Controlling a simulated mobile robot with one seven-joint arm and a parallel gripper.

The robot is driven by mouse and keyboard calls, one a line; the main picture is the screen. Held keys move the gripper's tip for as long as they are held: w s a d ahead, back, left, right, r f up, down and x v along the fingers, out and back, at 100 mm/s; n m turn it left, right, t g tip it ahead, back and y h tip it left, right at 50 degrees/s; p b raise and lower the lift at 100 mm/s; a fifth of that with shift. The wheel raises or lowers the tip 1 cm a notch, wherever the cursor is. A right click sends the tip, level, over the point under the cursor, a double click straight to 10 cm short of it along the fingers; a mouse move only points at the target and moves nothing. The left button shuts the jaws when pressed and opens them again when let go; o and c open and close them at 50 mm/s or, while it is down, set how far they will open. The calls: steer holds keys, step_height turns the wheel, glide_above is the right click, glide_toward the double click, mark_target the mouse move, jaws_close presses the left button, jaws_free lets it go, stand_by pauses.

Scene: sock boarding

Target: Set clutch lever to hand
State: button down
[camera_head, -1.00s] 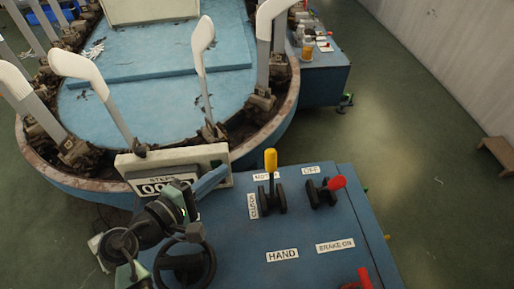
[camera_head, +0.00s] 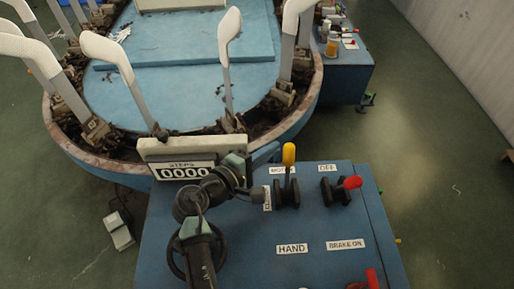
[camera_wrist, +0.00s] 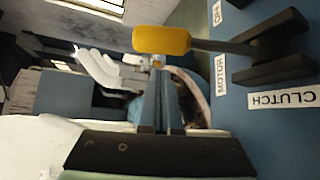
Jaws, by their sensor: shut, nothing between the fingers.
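The clutch lever has a yellow handle (camera_head: 288,155) on a dark stem rising from a black slotted bracket (camera_head: 287,194). It stands at the MOTOR label (camera_head: 282,170), with the HAND label (camera_head: 292,249) nearer on the panel. The handle (camera_wrist: 162,40) also shows in the wrist view, just beyond the fingertips, with the CLUTCH label (camera_wrist: 283,99) beside the bracket. My gripper (camera_head: 262,194) is just left of the bracket in the head view. Its fingers (camera_wrist: 163,75) are shut and empty. I cannot tell whether they touch the lever.
A red-handled lever (camera_head: 350,183) stands right of the clutch, between the OFF and BRAKE ON labels. Another red handle (camera_head: 372,278) is at the panel's near edge. A black handwheel (camera_head: 178,262) lies left, partly behind my arm. The step counter (camera_head: 186,171) reads 0000.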

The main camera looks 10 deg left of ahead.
steer(key=shift+s+d+r, duration=0.35)
steer(key=shift+s+d, duration=0.25)
steer(key=shift+s, duration=0.15)
steer(key=shift+s, duration=0.1)
steer(key=shift+s+m+t+b, duration=0.3)
steer(key=shift+b, duration=0.35)
